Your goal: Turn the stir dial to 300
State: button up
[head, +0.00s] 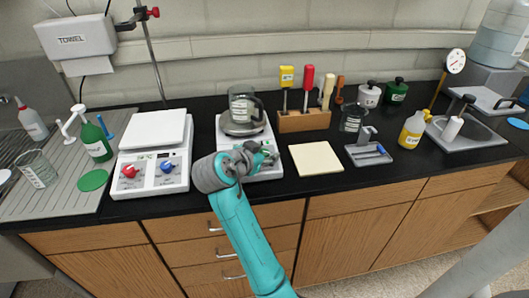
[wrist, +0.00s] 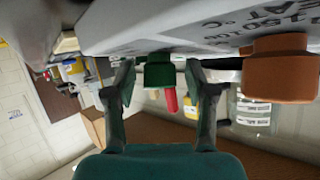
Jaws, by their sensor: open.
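In the wrist view a green dial (wrist: 158,74) sticks out from the white front of a hot plate (wrist: 150,28), between the fingers of my gripper (wrist: 159,80). The fingers are open, one on each side, with a gap to the dial. An orange dial (wrist: 278,72) is to the right, by lettering that reads in part "EAT °C". No label for the green dial is readable. In the head view my gripper (head: 258,157) is at the front of the right hot plate (head: 266,171) and hides most of its panel.
A glass beaker (head: 241,106) stands on the right hot plate. A second hot plate (head: 136,188) on the left has a red dial (head: 130,171) and a blue dial (head: 168,167). A wooden tool block (head: 303,122) and a pale pad (head: 316,159) are to the right.

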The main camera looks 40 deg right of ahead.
jog(key=v, duration=1.2)
jog(key=shift+f, duration=0.1)
